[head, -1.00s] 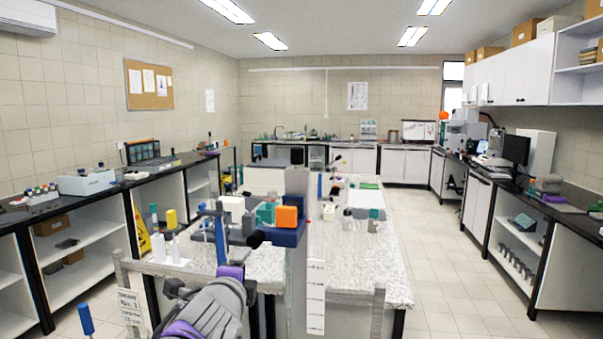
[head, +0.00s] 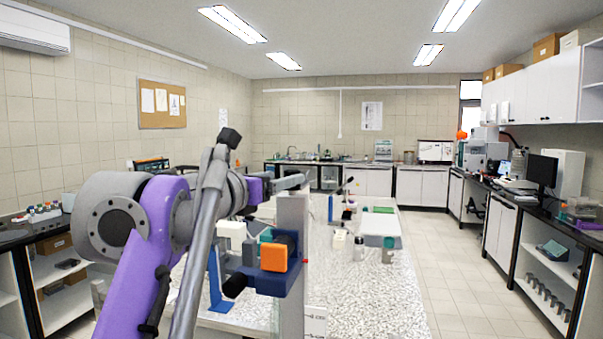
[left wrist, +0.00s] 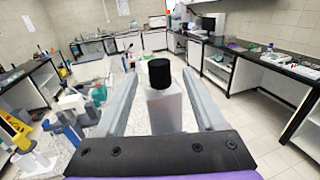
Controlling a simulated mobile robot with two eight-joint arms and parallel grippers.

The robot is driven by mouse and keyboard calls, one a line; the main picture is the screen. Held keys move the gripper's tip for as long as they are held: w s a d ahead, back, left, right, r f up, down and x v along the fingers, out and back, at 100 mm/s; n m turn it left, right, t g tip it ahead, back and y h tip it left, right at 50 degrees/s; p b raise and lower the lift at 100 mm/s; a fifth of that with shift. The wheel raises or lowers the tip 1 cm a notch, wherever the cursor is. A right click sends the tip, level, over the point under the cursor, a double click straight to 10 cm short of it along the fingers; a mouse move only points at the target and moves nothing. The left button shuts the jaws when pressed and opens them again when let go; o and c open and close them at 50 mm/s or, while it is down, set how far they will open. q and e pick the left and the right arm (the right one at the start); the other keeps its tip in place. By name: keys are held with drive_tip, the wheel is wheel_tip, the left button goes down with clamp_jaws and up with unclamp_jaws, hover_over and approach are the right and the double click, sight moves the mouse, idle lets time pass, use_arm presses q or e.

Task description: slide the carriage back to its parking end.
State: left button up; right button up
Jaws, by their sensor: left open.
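My left gripper (head: 290,183) is open, above the bench and close to the top of a grey upright post (head: 291,235). It also shows in the left wrist view (left wrist: 160,74). There, a pale body with a round black cap (left wrist: 159,73) appears between its fingers; I cannot tell whether it stands between them or beyond. In the head view, an orange block (head: 278,257) sits on a dark blue part (head: 268,285) with a black knob (head: 234,286), below the gripper beside the post. I cannot tell for sure which part is the carriage. My right gripper is not in view.
A blue stand (head: 217,285) and a white block (head: 232,232) are left of the orange block. Small bottles (head: 358,250) and a white tray (head: 378,228) stand on the speckled bench (head: 380,300). The floor aisle (head: 455,255) on the right is clear.

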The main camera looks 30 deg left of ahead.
use_arm(q)
drive_tip(key=w+p, duration=0.1)
drive_tip(key=w, duration=0.7)
drive_tip(key=shift+w, duration=0.2)
drive_tip(key=shift+f, duration=0.1)
clamp_jaws()
idle(1.0)
